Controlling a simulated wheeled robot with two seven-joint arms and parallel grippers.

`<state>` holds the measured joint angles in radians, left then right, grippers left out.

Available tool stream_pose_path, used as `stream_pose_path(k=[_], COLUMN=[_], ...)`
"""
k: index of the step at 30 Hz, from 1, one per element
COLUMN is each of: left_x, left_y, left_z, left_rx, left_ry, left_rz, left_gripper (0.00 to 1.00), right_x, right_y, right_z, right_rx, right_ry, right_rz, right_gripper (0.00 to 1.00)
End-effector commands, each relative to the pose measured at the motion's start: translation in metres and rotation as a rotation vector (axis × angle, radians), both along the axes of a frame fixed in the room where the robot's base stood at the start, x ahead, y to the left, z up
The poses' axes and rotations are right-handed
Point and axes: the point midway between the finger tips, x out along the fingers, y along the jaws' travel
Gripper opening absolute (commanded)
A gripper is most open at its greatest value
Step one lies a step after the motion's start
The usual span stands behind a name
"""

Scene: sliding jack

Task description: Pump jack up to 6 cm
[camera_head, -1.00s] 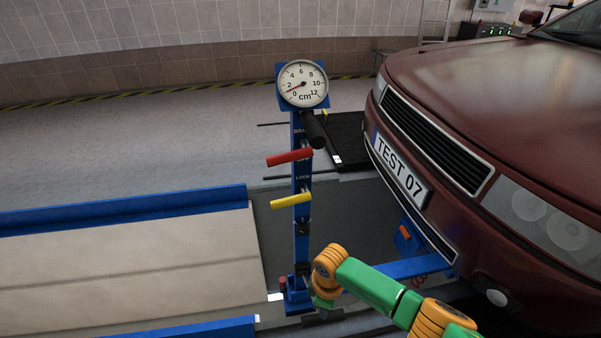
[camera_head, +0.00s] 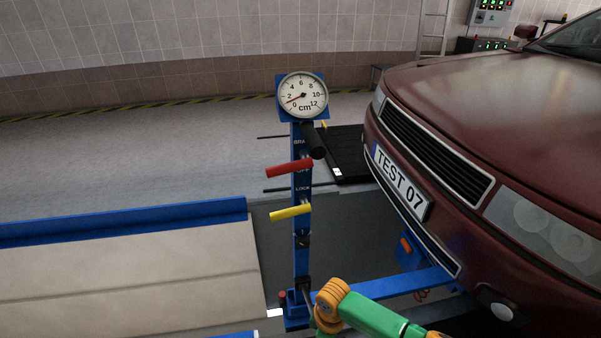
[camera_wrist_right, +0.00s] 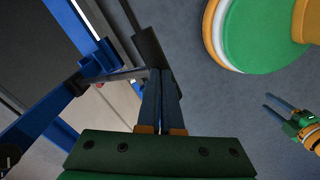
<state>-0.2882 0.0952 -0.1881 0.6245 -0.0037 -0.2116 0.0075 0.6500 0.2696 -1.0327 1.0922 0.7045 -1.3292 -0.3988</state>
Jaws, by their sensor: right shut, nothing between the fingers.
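The blue jack column (camera_head: 302,240) stands upright left of the red car (camera_head: 470,120). Its round gauge (camera_head: 303,95) has the needle low, between 0 and 2 cm. A black handle (camera_head: 314,142), a red brake lever (camera_head: 288,168) and a yellow lock lever (camera_head: 290,212) stick out from the column. My right arm reaches the column's foot, its gripper mostly hidden in the head view. In the right wrist view my right gripper (camera_wrist_right: 163,85) is shut and empty, its tips close beside a dark bar (camera_wrist_right: 148,40); contact is unclear. My left gripper (camera_wrist_right: 281,108) shows apart, fingers open.
A blue arm (camera_head: 390,285) runs from the column's foot under the car's front. A beige platform with a blue rail (camera_head: 130,222) lies to the left. A dark ramp (camera_head: 345,155) lies behind the column. The floor (camera_head: 130,160) further back is clear.

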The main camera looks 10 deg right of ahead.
Motion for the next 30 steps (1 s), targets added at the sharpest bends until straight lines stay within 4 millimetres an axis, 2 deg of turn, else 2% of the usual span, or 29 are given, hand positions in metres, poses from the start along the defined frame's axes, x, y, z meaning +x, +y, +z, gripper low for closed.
stream_pose_path(k=[1, 9, 22, 30], left_x=[0.0, 0.0, 0.0, 0.0], left_y=[0.0, 0.0, 0.0, 0.0], left_z=[-0.004, -0.013, -0.015, -0.034], left_rx=[0.0, 0.0, 0.0, 0.001], left_ry=[0.0, 0.001, 0.001, 0.001], left_rz=[0.0, 0.0, 0.0, 0.0], left_gripper=[0.5, 0.5, 0.5, 0.5], right_x=[-0.003, -0.017, -0.02, -0.027], right_y=[0.0, -0.001, -0.001, -0.001], right_z=[-0.008, -0.035, -0.04, -0.069], right_rx=[0.0, -0.001, -0.001, -0.001], right_ry=[0.001, 0.0, 0.0, 0.0], right_rz=[0.0, 0.001, 0.001, 0.0], right_gripper=[0.0, 0.0, 0.0, 0.0])
